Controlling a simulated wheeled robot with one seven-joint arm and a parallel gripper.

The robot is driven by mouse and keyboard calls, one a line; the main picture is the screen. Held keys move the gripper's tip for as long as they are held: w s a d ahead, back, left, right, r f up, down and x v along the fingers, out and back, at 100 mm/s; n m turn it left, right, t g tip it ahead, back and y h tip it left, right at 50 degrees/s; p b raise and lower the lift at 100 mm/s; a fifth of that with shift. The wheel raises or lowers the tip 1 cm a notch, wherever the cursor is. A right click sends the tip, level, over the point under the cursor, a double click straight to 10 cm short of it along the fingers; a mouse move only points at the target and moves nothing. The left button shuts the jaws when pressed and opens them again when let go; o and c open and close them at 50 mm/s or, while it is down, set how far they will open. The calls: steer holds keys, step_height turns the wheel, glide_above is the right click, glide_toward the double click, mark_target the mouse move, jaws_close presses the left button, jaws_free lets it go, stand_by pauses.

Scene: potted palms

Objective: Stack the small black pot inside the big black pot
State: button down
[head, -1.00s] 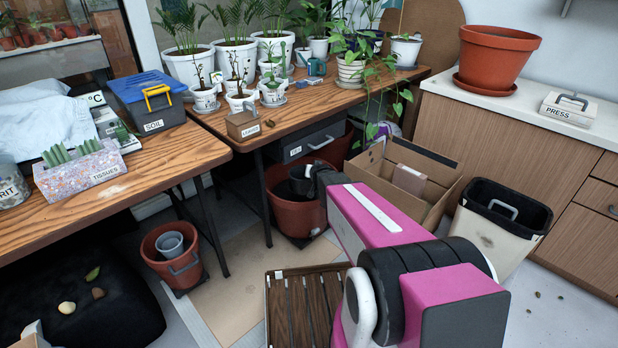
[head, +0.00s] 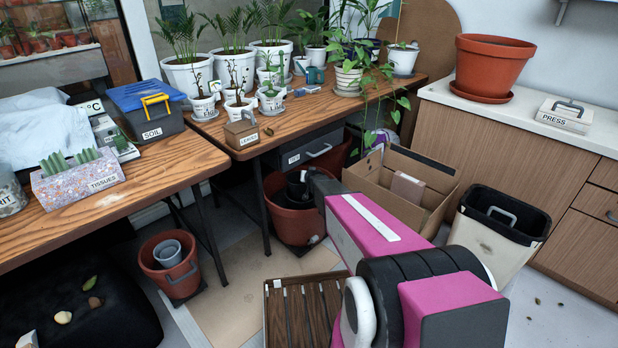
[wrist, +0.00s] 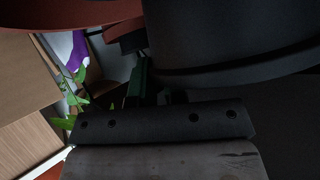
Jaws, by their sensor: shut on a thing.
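A black pot (head: 296,190) shows at the mouth of a large terracotta pot (head: 290,222) on the floor, under the wooden table. My gripper (head: 309,182) is at its right side, partly hidden by my own arm. In the wrist view the black pot (wrist: 235,40) fills the upper right, with its banded rim towards my gripper (wrist: 152,88). The jaws are shut on this black pot; the contact itself is dark. I cannot tell whether a second black pot sits beneath it inside the terracotta pot.
A cardboard box (head: 426,190) and a bin (head: 492,235) stand right of my arm. A smaller terracotta pot (head: 158,275) holding a grey pot (head: 168,252) stands at the left. A slatted crate (head: 268,310) lies in front. The table edge (head: 310,130) overhangs behind the terracotta pot.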

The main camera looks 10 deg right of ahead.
steer(key=shift+f, duration=0.2)
steer(key=c, duration=1.2)
jaws_free()
steer(key=shift+o, duration=0.2)
steer(key=shift+r, duration=0.2)
steer(key=s+r+g, duration=0.3)
steer(key=s+g, duration=0.1)
steer(key=s, duration=0.9)
steer(key=s+r+n+g, duration=0.1)
steer(key=s+r+g, duration=0.3)
steer(key=s, duration=0.9)
steer(key=s+d+r+n+g, duration=0.1)
steer(key=s+r+g, duration=0.3)
steer(key=s, duration=1)
steer(key=shift+s, duration=0.1)
